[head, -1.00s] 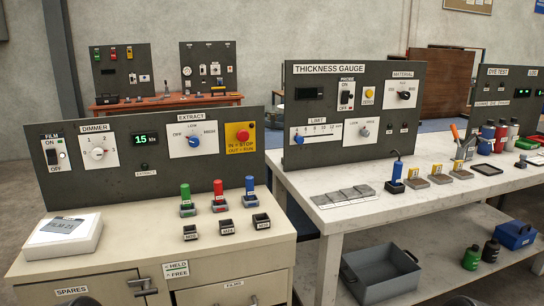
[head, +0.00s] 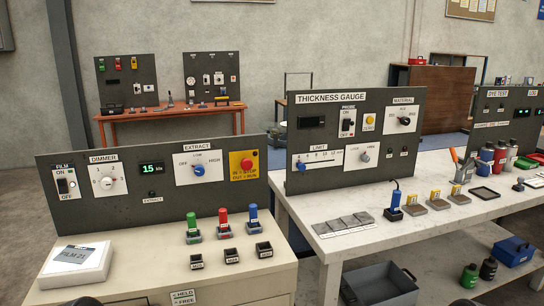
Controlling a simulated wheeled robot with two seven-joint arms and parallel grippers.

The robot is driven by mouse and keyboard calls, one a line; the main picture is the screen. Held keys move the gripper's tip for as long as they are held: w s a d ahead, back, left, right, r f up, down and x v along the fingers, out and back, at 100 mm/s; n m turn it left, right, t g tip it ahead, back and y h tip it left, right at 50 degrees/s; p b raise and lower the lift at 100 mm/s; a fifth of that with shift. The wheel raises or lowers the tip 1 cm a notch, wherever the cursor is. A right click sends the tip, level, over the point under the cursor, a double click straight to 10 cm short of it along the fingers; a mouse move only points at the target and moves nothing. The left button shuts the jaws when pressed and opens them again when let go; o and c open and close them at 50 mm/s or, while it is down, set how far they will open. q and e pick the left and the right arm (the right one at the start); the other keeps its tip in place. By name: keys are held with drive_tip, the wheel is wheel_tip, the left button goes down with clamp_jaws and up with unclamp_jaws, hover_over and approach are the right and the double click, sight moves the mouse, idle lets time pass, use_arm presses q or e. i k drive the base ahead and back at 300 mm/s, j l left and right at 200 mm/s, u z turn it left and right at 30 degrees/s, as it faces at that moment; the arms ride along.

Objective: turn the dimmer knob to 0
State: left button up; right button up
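The dimmer knob (head: 107,184) is a small white round knob on a white plate marked with numbers, under the DIMMER label at the left of the near dark panel (head: 130,212). Its exact pointer direction is too small to read surely. A green-lit display (head: 152,168) to its right seems to read 1.5. Nothing touches the knob. Neither of my grippers can be made out; only dark shapes show at the bottom edge.
The FILM switch (head: 62,187) is left of the knob. The blue EXTRACT knob (head: 198,169) and red stop button (head: 246,166) are to the right. Several coloured-topped tools, small black boxes and a white device (head: 75,264) stand on the cabinet top (head: 150,262).

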sight(107, 182)
drive_tip(key=i+j, duration=0.1)
drive_tip(key=j, duration=0.9)
drive_tip(key=i+j, duration=0.15)
drive_tip(key=j, duration=0.4)
drive_tip(key=i+j, duration=0.1)
drive_tip(key=j, duration=0.4)
